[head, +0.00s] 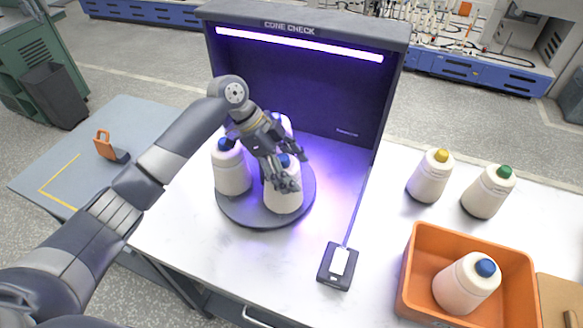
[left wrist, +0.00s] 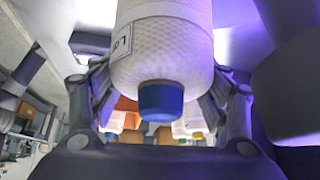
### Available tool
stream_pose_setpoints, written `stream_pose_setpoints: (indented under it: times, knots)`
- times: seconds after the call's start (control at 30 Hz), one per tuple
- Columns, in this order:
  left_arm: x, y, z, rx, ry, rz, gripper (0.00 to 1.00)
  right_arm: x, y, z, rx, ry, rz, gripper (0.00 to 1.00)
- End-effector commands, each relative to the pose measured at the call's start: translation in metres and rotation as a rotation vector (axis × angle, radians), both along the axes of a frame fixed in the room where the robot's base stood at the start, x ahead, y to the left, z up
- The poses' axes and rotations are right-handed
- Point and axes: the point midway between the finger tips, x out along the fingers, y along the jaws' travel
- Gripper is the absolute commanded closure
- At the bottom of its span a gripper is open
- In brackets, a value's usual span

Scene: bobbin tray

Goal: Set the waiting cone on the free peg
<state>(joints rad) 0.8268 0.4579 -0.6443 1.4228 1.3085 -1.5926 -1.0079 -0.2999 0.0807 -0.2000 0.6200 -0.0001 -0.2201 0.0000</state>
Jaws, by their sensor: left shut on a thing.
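My left gripper (head: 287,175) is shut on a white cone with a blue tip (head: 283,199), at the front right of the grey round plate (head: 240,215). The held cone looks upright; I cannot tell whether its base touches the plate. It fills the upper middle of the left wrist view (left wrist: 165,55), between the fingers. Another blue-tipped cone (head: 232,172) stands at the plate's left. A third (head: 286,124) at the back is mostly hidden by my gripper. No bare peg shows; the cones and my arm cover much of the plate. My right gripper is out of view.
The dark booth (head: 340,100) with a lit strip stands behind the plate. A small black device (head: 338,266) lies at the front right. Yellow-tipped (head: 430,178) and green-tipped (head: 488,193) cones stand further right, behind an orange bin (head: 420,260) holding a blue-tipped cone (head: 465,285).

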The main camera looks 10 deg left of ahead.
Motion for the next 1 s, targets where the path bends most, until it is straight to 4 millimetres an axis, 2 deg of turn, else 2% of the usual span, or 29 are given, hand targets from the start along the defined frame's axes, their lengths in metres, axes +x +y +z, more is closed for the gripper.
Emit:
stream_pose_setpoints:
  times: [0.03, 0.1, 0.57, 0.67, 1.0]
  knots:
    - [0.000, 0.000, 0.001, -0.001, -0.001, 0.000, 0.24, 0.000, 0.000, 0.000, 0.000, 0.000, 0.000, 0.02]
    - [0.000, 0.000, 0.001, -0.001, -0.001, 0.000, 0.08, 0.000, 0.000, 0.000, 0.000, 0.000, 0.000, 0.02]
    - [0.000, 0.000, 0.003, 0.001, 0.001, -0.001, 0.07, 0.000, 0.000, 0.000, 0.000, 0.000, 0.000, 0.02]
    - [0.001, 0.000, 0.014, 0.000, -0.002, 0.000, 0.07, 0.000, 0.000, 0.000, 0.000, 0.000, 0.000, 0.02]
    - [0.001, 0.000, 0.078, -0.001, -0.004, 0.000, 0.07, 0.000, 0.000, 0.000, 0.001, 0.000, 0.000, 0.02]
